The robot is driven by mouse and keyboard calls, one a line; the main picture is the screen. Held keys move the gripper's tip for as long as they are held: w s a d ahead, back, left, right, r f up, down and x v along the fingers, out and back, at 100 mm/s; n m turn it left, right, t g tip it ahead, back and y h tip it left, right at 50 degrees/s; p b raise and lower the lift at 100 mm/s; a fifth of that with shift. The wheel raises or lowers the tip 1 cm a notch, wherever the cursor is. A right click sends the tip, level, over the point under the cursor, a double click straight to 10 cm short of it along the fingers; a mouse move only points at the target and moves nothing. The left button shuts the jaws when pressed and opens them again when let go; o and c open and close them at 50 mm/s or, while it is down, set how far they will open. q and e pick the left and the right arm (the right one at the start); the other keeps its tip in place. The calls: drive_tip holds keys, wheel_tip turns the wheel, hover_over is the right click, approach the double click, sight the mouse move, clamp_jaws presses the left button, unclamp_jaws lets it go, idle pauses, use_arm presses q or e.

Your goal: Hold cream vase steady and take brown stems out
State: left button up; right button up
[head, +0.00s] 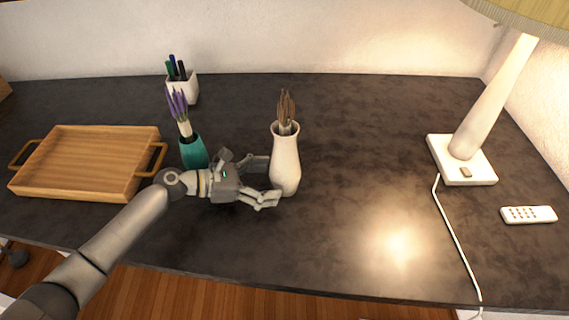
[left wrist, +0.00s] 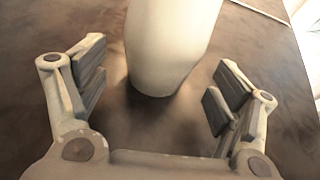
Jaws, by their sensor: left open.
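The cream vase (head: 285,165) stands upright near the middle of the dark desk. The brown stems (head: 286,110) stick up out of its mouth. My left gripper (head: 272,180) is open at the left side of the vase, low near its body. In the left wrist view the cream vase (left wrist: 170,45) stands just ahead and between the open fingers of my left gripper (left wrist: 158,90), with a gap on both sides. The vase's top and the stems are outside that view. My right gripper does not show.
A teal vase (head: 193,152) with purple flowers (head: 179,108) stands just behind my left wrist. A wooden tray (head: 85,163) lies at the left, and a white pen cup (head: 186,90) stands at the back. A lamp (head: 465,160) and remote (head: 528,215) are at the right. The desk right of the cream vase is clear.

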sight(281, 180)
use_arm(q)
drive_tip(key=x, duration=0.3)
drive_tip(key=shift+w+d+f, duration=0.1)
drive_tip(key=shift+d, duration=0.2)
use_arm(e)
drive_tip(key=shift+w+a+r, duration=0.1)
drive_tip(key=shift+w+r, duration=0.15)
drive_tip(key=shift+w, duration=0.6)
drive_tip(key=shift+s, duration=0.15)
